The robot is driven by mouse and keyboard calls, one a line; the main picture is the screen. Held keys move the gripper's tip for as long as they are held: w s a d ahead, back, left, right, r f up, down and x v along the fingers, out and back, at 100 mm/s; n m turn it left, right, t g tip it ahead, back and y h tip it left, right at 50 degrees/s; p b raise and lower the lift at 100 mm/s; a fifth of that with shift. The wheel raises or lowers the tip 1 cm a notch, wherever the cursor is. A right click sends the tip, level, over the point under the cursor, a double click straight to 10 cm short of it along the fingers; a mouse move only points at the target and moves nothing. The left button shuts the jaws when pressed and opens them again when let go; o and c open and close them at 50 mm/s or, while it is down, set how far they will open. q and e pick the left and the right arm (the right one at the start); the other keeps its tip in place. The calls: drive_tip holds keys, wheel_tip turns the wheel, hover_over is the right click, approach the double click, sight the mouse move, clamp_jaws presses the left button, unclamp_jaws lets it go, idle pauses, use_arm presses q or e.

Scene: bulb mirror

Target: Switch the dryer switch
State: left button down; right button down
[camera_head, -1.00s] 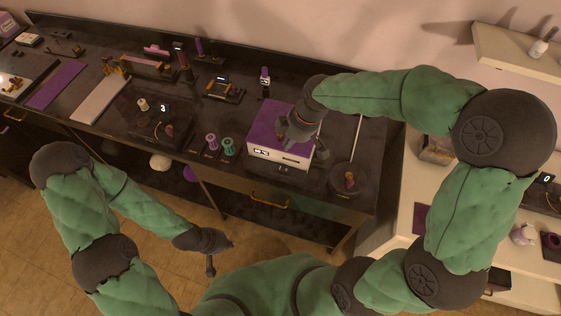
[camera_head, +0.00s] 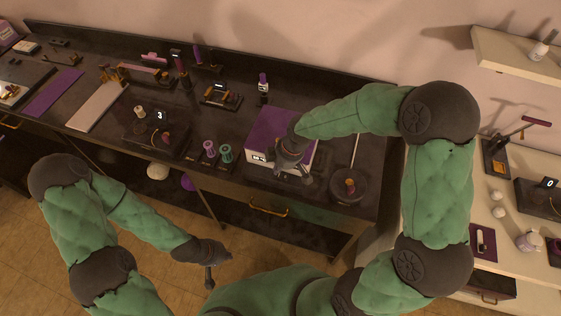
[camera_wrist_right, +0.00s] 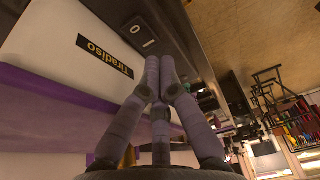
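A white box with a purple top (camera_head: 263,133) stands near the right end of the dark workbench; I take it as the dryer. In the right wrist view its white front (camera_wrist_right: 92,53) carries a "Tiradiso" label. Beside the label is a dark switch (camera_wrist_right: 142,37) marked 0 and I. My right gripper (camera_head: 294,179) is at the box's front right. In the wrist view its fingertips (camera_wrist_right: 158,70) are together, empty, just short of the switch; contact cannot be told. My left gripper (camera_head: 209,283) hangs low before the bench, far from the box; its fingers are too small to judge.
Purple and teal spools (camera_head: 218,153) stand left of the box. A round dark base with a rod (camera_head: 349,184) stands close on its right. A drawer handle (camera_head: 268,210) juts out below. A light counter (camera_head: 477,211) is at the right.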

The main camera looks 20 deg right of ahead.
sight(282, 176)
drive_tip(key=shift+f, duration=0.9)
drive_tip(key=shift+a+f+b, duration=0.1)
drive_tip(key=shift+f+b, duration=0.25)
drive_tip(key=shift+s, duration=0.15)
drive_tip(key=shift+s+d+r+p, duration=0.1)
drive_tip(key=shift+d+p, duration=0.2)
drive_tip(key=shift+s+d+r, duration=0.1)
drive_tip(key=shift+s+d, duration=0.05)
drive_tip(key=shift+d, duration=0.25)
